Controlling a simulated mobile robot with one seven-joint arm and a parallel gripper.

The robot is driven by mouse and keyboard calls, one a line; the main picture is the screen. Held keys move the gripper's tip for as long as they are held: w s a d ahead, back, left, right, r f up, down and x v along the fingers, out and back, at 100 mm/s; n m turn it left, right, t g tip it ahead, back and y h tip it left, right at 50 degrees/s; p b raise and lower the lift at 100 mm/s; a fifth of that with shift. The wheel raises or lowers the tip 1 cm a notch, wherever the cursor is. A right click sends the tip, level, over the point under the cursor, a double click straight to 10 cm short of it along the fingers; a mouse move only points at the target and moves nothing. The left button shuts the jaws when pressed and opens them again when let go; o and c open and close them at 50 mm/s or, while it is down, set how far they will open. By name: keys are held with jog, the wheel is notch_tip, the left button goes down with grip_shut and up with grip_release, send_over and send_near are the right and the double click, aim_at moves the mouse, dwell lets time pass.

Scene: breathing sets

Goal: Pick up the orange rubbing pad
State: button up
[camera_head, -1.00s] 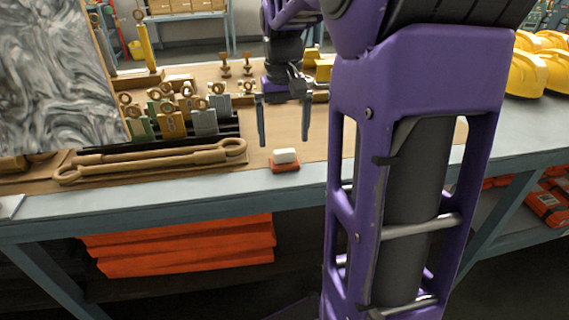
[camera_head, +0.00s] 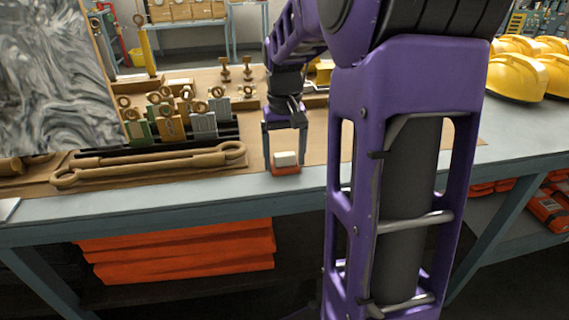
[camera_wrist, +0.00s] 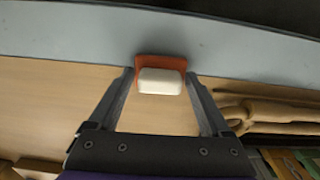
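The orange rubbing pad (camera_head: 286,170) lies near the front edge of the workbench, with a white block (camera_head: 286,158) on top of it. In the wrist view the orange pad (camera_wrist: 160,62) shows behind the white block (camera_wrist: 160,81), between the fingertips. My gripper (camera_head: 285,163) is lowered over the pad, pointing down, with one finger on each side. In the wrist view my gripper (camera_wrist: 160,75) is open. A small gap shows on the left side; whether the right finger touches the pad is hard to tell.
A long brown turnbuckle-like tool (camera_head: 150,163) lies left of the pad. Several tagged pieces (camera_head: 170,125) stand in a rack behind it. Yellow helmets (camera_head: 517,77) sit at the right. The blue-grey bench edge (camera_head: 200,202) is close in front.

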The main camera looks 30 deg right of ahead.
aim_at(285, 155)
jog(key=c, duration=0.6)
notch_tip(285, 155, up, 10)
jog(key=shift+p, duration=1.1)
jog(key=shift+c, duration=0.2)
jog(key=o, duration=0.8)
jog(key=c, duration=0.6)
jog(key=shift+s, duration=0.1)
